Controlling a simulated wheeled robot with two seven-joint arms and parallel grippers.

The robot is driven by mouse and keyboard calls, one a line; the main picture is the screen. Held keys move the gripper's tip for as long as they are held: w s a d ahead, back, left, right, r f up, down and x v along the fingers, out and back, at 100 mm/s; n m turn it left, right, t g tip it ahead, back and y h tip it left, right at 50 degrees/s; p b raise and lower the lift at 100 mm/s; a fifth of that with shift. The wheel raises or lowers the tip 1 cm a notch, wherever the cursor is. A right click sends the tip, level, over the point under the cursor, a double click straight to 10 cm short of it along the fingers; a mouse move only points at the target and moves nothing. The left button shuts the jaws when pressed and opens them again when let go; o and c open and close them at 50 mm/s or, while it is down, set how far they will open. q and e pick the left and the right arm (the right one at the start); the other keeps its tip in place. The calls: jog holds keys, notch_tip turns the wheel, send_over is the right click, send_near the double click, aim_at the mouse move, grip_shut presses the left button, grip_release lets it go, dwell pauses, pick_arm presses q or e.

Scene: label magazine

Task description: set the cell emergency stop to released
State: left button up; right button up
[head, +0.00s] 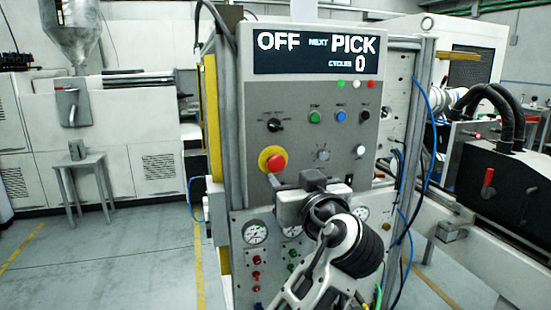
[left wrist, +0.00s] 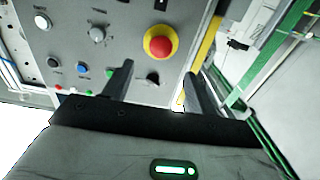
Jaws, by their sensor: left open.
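The emergency stop is a red mushroom button on a yellow round base (head: 273,161), on the left side of the grey control panel (head: 262,100). In the left wrist view the red button (left wrist: 160,43) shows whole, ahead of the fingertips and roughly between them. My left gripper (head: 292,182) is in front of the panel, just below and right of the button in the head view. Its two fingers (left wrist: 158,78) are apart with nothing between them. No contact with the button shows. My right gripper is not in view.
A display (head: 315,52) above reads OFF, NEXT PICK, CYCLES 0. A black selector knob (head: 273,125), coloured push buttons and a dial (head: 322,153) share the panel. Gauges (head: 255,232) sit below it. Blue and black cables hang at the right. A small stool (head: 83,165) stands left on open floor.

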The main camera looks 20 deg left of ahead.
aim_at(277, 163)
pick_arm(q)
jog(key=p+x, duration=0.2)
jog(key=x, duration=0.6)
jog(key=shift+a+r, duration=0.1)
jog(key=shift+w+a, duration=0.35)
jog(key=shift+w, duration=0.1)
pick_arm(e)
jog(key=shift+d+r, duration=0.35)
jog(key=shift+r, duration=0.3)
